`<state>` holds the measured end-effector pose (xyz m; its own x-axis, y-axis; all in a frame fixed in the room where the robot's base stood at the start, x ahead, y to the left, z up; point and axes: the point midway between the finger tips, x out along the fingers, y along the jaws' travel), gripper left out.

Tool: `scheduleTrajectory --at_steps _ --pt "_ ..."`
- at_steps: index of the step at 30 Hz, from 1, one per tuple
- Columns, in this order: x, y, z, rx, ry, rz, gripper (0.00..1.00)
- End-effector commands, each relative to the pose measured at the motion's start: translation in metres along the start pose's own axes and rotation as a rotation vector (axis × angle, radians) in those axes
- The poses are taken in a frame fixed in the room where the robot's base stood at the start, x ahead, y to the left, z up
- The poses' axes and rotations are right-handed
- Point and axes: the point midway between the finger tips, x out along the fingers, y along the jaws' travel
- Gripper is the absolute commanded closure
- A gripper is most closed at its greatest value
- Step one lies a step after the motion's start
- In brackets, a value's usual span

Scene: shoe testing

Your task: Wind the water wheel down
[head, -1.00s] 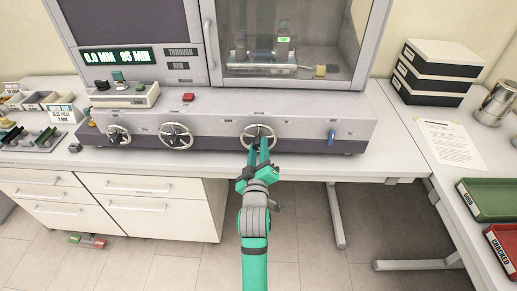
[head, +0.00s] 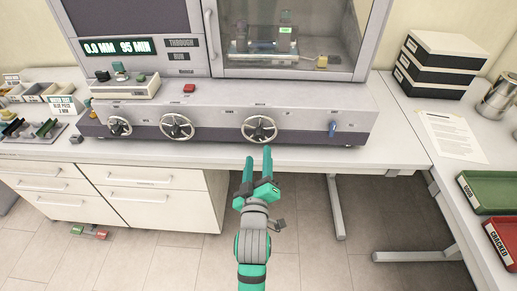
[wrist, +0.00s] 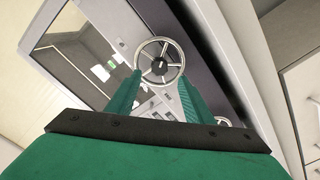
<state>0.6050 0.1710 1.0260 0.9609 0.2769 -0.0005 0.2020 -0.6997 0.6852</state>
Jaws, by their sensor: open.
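Three spoked metal handwheels sit on the front panel of the grey machine. The right handwheel (head: 259,129) is straight ahead of my gripper (head: 258,153); the middle handwheel (head: 176,127) and left handwheel (head: 119,126) are further left. Labels above them are too small to read, so I cannot tell which is the water wheel. My green gripper is open and empty, its tips apart from the right handwheel and just in front of it. In the wrist view the right handwheel (wrist: 159,64) shows just beyond and between the fingertips (wrist: 158,82).
Behind the cabinet's glass window stands a small fixture (head: 265,45) with a green-lit spot. A display (head: 116,50) reads 0.0 MM 95 MIN. A blue lever (head: 332,129) is right of the wheels. Green (head: 492,192) and red (head: 503,238) trays lie far right.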

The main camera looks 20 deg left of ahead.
Motion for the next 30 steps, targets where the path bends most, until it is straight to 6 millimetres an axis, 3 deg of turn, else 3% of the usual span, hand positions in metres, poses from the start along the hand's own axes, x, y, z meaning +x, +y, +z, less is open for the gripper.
scheduleTrajectory --at_steps 7,21,26,30 --pt "-0.023 0.000 0.000 0.000 -0.001 0.000 0.53" --pt "-0.026 0.000 0.000 0.023 0.000 0.000 0.53" --pt "-0.026 -0.001 -0.001 0.204 0.001 -0.002 0.53" --pt "-0.026 0.000 -0.002 0.482 0.001 -0.001 0.53"
